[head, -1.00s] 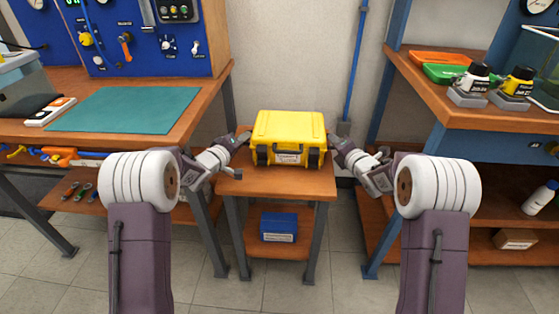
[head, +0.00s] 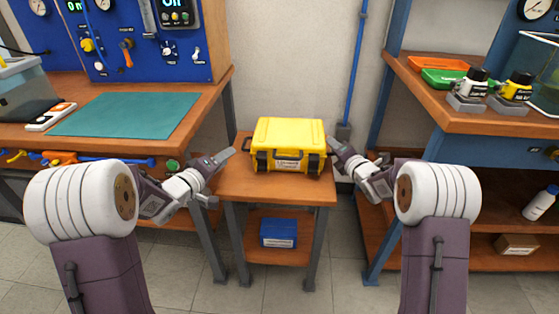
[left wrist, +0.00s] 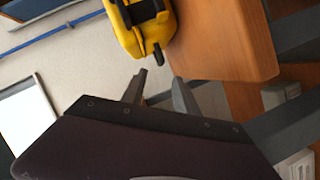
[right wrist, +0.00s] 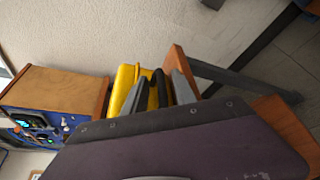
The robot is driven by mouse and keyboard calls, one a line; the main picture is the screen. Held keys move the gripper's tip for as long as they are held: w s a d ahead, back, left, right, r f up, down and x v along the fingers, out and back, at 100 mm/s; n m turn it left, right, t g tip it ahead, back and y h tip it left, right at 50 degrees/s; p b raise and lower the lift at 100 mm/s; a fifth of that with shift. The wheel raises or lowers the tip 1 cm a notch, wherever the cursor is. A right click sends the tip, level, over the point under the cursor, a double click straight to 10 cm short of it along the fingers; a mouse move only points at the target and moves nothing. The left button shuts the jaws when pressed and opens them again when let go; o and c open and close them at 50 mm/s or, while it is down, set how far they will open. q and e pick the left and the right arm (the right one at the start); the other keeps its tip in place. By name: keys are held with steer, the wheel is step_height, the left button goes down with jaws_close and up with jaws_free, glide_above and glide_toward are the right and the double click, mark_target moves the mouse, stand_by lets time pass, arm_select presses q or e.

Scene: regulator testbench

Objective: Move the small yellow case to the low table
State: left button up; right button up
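The yellow case (head: 288,145) stands upright on the low table (head: 232,180), its black-latched front facing me. My left gripper (head: 222,177) is open and empty, left of the case and apart from it. The left wrist view shows its two spread fingers (left wrist: 158,84) with the case (left wrist: 137,28) beyond them. My right gripper (head: 338,150) is beside the case's right end. In the right wrist view its fingers (right wrist: 158,84) are spread, with a black part of the case (right wrist: 124,85) showing between them. Whether they touch it is unclear.
A blue box (head: 278,232) sits on the low table's lower shelf. A workbench with a green mat (head: 125,111) is at the left. A shelf bench (head: 430,95) with trays and bottles is at the right. A blue pipe (head: 355,70) runs down the wall behind.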

arm_select(q)
steer(key=shift+s+a+r, duration=0.1)
steer(key=shift+s+a, duration=0.05)
steer(key=shift+s, duration=0.3)
arm_select(e)
steer(key=v, duration=1.2)
